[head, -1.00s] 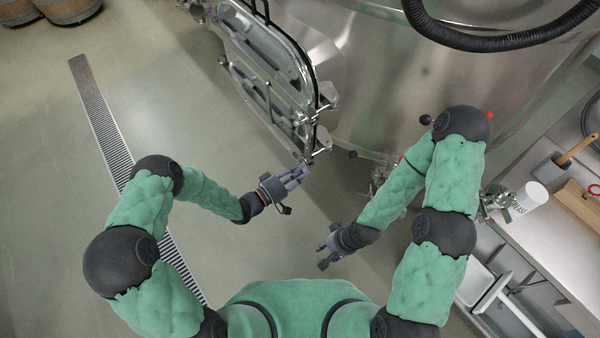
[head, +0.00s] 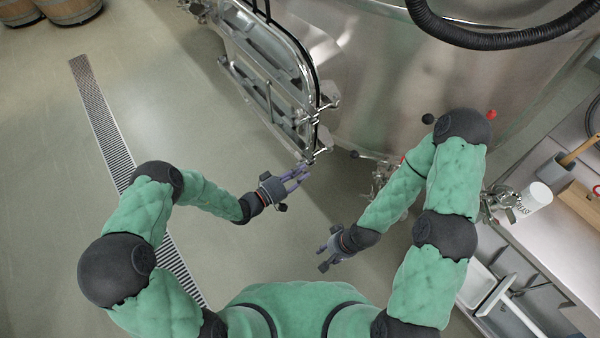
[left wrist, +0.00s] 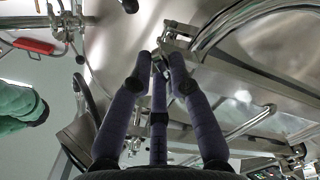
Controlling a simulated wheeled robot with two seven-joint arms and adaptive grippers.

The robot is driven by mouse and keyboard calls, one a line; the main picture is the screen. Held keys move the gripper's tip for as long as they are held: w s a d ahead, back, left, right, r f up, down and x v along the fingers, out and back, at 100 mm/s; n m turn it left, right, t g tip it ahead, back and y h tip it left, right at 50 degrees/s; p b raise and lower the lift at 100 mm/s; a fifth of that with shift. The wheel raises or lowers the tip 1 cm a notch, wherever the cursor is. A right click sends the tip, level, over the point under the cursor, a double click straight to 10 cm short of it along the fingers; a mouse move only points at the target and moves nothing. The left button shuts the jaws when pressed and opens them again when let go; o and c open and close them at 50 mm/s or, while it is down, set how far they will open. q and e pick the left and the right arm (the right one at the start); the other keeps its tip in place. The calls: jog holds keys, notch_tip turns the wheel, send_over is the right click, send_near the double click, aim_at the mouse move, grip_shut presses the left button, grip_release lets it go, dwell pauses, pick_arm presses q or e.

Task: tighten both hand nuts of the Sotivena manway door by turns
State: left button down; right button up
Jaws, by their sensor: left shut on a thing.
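The steel manway door (head: 270,85) stands on the side of the vat, with a black seal along its edge. In the left wrist view the door's steel frame and bars (left wrist: 250,80) fill the right side. My left gripper (head: 303,170) is at the door's lower corner, its purple fingers shut on a hand nut (left wrist: 160,62), which is mostly hidden between the fingertips. Another clamp fitting (head: 328,104) sits higher on the door's right edge. My right gripper (head: 325,252) is apart from the door, lower in the head view, with nothing seen in it; its finger opening is unclear.
The steel vat (head: 390,85) fills the upper middle, with a black hose (head: 500,40) above. A valve (head: 380,175) juts out near my right forearm. A bench (head: 540,235) stands at the right. A floor drain (head: 100,120) runs at the left; the floor there is clear.

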pick_arm(q)
jog(key=c, duration=1.1)
grip_release()
jog(key=shift+f, duration=0.1)
jog(key=shift+c, duration=0.2)
jog(key=v, duration=1.2)
